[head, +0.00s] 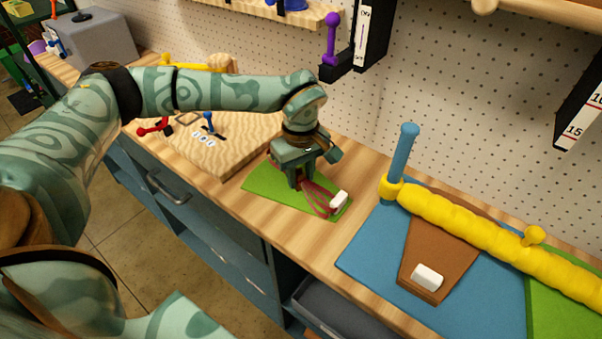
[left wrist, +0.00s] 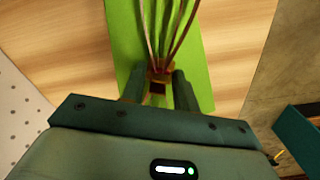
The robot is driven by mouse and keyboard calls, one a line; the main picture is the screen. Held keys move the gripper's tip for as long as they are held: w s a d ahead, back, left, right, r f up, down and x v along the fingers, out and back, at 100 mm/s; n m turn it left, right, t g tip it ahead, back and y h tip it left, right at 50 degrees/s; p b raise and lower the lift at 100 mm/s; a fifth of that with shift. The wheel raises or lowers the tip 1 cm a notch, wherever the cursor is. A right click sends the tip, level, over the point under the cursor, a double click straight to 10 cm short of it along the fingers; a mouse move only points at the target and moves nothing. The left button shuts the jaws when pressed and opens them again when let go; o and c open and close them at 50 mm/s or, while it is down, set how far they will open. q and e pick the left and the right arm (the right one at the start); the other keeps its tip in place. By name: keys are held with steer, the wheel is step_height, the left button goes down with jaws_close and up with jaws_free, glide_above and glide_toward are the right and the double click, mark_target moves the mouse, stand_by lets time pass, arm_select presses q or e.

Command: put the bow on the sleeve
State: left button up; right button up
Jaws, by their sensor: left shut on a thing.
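The bow (head: 319,196) is a bundle of dark red loops over a small green mat (head: 262,186), with a white block (head: 339,200) at its right end. My left gripper (head: 300,183) points down over the mat and is shut on the bow. In the left wrist view, the fingers (left wrist: 159,88) close on the bow's brownish middle (left wrist: 160,70), and its strands run up the picture. I cannot tell whether the bow touches the mat. The sleeve (head: 437,257) looks like a brown tapered sheet on a blue mat (head: 375,262), with a white block (head: 428,277) near its narrow end. My right gripper is not in view.
A long yellow roll (head: 470,233) lies across the sleeve's wide end, beside an upright blue post (head: 403,155). Bare bench lies between the green and blue mats. A pegboard stands behind.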

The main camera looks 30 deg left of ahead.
mark_target(300, 172)
arm_select(q)
steer(key=o, duration=1)
steer(key=shift+f, duration=0.1)
steer(key=shift+c, duration=0.2)
step_height(300, 172, up, 8)
steer(key=shift+f+p, duration=0.1)
steer(key=shift+p, duration=0.9)
